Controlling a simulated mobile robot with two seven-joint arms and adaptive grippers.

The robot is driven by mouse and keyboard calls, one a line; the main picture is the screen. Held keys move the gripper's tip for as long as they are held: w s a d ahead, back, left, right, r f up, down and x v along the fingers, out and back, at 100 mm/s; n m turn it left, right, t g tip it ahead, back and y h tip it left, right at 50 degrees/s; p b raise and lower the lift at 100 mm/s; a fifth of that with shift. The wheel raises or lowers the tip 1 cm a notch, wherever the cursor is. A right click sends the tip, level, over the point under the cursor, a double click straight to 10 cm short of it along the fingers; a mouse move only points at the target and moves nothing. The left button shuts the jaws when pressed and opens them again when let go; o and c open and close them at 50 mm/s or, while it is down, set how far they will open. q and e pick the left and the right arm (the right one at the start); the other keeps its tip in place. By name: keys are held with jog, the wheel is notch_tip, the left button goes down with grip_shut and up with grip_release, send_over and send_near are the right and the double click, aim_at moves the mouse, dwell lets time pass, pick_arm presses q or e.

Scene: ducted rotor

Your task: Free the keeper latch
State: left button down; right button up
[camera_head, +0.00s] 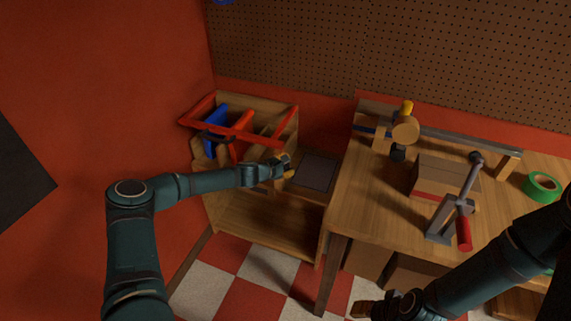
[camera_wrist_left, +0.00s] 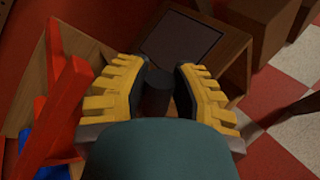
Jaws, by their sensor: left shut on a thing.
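My left gripper (camera_head: 288,168) is above the low wooden shelf unit, beside the open-topped bin and the dark square panel. In the left wrist view its yellow ribbed fingers (camera_wrist_left: 157,92) are shut on a dark cylinder (camera_wrist_left: 157,84), one finger on each side. The cylinder's lower end is hidden by my gripper's body. My right gripper (camera_head: 368,309) is low at the bottom edge of the head view, in front of the bench; its jaws are too dark and small to read. I cannot make out which part is the keeper latch.
The shelf unit (camera_head: 255,222) bears a bin with red rails (camera_head: 235,132) and the dark panel (camera_head: 316,172). On the bench (camera_head: 365,205) stand a round wooden piece (camera_head: 405,130), a cardboard box (camera_head: 440,178), a red-handled lever (camera_head: 463,230) and green tape (camera_head: 542,187).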

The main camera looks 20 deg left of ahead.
pick_arm(q)
jog(key=shift+d+f+m+y+b, duration=0.5)
jog(key=shift+f+m+y, duration=0.4)
jog(key=shift+m+y, duration=0.2)
jog(key=shift+d+f+m+y+b, duration=0.15)
jog(key=shift+f+m+y+b, duration=0.15)
jog(key=shift+f+m+y, duration=0.9)
jog(key=c, duration=1)
grip_release()
jog(key=shift+s+r, duration=0.1)
jog(key=v, duration=1.1)
jog(key=shift+s+r, duration=0.25)
jog(key=shift+r, duration=0.15)
jog(key=shift+d, duration=0.15)
